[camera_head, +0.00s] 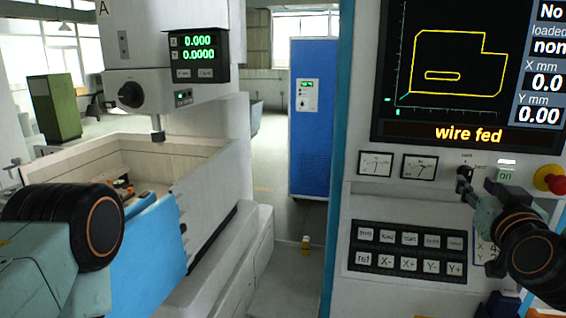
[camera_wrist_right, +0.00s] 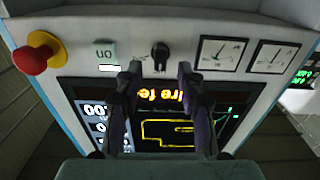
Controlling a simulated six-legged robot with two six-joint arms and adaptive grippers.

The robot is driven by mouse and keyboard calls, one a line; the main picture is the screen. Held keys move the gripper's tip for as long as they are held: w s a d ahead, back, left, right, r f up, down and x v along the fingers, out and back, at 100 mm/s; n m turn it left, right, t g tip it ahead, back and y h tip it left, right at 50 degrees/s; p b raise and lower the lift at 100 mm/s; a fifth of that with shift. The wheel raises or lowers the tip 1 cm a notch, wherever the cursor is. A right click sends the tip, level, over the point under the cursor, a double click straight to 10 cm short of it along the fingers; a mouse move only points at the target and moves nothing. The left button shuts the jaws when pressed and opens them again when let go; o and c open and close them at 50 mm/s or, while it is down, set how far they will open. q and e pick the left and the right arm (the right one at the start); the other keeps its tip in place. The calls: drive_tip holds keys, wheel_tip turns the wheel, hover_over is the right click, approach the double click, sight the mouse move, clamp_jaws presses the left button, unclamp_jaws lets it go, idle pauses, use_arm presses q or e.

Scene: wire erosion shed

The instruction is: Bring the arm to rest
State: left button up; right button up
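My right gripper (camera_head: 473,187) is in front of the control panel on the right, close to the black rotary knob (camera_head: 464,173). In the right wrist view its two dark fingers (camera_wrist_right: 158,76) stand apart with nothing between them. The knob (camera_wrist_right: 160,54) shows just beyond the gap between the fingertips, apart from them as far as I can see. My left arm (camera_head: 95,228) comes in from the left in the head view, in front of the machine tank. I cannot make out its gripper there.
The panel carries a screen (camera_head: 450,65) reading "wire fed", two dial meters (camera_head: 376,164), a lit button (camera_head: 507,171), a red emergency stop (camera_head: 550,178) and a keypad (camera_head: 409,250). A tank (camera_head: 95,158) stands at left, a blue cabinet (camera_head: 313,150) behind.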

drive_tip(key=x, duration=0.4)
drive_tip(key=m, duration=0.3)
drive_tip(key=shift+w, duration=0.15)
drive_tip(key=m, duration=0.4)
drive_tip(key=shift+a+m, duration=0.1)
drive_tip(key=shift+m, duration=1.4)
drive_tip(key=m, duration=0.4)
drive_tip(key=b, duration=0.2)
approach(468, 177)
drive_tip(key=w, duration=0.2)
drive_tip(key=shift+d, duration=0.4)
